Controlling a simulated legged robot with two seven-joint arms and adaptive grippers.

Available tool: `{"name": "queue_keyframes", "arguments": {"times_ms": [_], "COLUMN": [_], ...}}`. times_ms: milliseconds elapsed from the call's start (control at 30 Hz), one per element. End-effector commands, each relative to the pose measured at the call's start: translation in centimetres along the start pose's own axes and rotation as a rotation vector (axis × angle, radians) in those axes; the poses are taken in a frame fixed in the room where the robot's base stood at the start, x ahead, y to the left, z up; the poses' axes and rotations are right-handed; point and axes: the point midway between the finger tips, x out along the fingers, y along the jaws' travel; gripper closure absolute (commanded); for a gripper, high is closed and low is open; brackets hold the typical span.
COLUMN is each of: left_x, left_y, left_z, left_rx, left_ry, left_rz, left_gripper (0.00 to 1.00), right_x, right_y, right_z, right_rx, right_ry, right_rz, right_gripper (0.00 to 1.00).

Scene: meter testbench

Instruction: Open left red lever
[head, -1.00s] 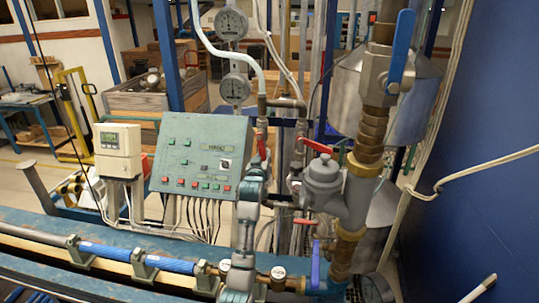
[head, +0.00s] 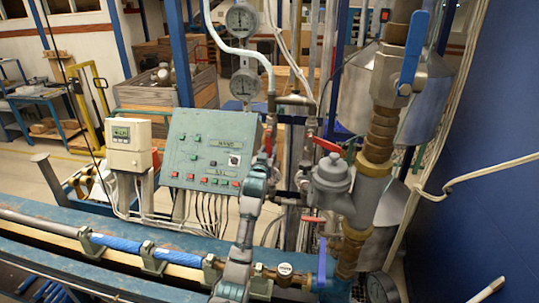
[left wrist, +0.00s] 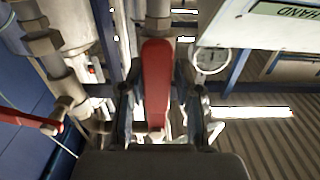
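The left red lever (head: 268,144) hangs on a pipe just right of the green control panel (head: 212,150). In the left wrist view the red lever (left wrist: 156,85) points down between the two dark fingers of my left gripper (left wrist: 158,115). The fingers stand on both sides of it, with a gap showing on each side, so the gripper looks open around it. In the head view my left gripper (head: 264,162) is small and partly hides the lever's lower part. A second red lever (head: 328,147) is to the right; it also shows in the left wrist view (left wrist: 28,118). My right gripper is out of view.
A grey meter body (head: 330,180) and a thick brass pipe (head: 380,135) with a blue lever (head: 413,48) stand close on the right. Two round gauges (head: 242,20) are above the panel. A lower red handle (head: 313,219) and a blue handle (head: 322,262) sit below.

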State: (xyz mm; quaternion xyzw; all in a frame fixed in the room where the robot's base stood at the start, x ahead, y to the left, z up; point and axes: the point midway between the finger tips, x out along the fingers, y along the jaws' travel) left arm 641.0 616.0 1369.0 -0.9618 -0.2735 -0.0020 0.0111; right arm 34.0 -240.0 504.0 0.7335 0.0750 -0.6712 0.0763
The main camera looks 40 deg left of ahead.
Motion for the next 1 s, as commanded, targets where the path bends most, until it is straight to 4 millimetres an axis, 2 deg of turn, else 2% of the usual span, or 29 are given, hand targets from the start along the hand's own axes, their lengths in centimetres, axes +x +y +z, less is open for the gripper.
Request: {"name": "queue_keyframes", "arguments": {"times_ms": [267,333,467,567,800,1000], "left_x": [0.1,0.0,-0.9,-2.6,-8.0,-10.9], "left_y": [0.2,0.3,0.3,0.3,0.1,0.0], "left_z": [0.4,0.4,0.5,0.4,0.5,0.5], "left_rx": [-0.003,-0.003,-0.002,-0.002,-0.002,-0.003], "left_ry": [-0.008,-0.009,-0.008,-0.007,-0.007,-0.008], "left_rz": [0.003,0.003,0.004,0.003,0.004,0.002], "left_gripper": [0.49,0.49,0.49,0.49,0.49,0.49], "right_x": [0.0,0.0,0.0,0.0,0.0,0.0], "right_y": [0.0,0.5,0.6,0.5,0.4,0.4], "right_z": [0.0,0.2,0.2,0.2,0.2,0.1], "right_rx": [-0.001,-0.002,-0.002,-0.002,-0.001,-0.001], "right_ry": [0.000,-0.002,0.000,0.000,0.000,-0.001], "right_rz": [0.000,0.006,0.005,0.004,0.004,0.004], "right_gripper": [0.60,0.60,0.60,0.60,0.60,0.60]}}
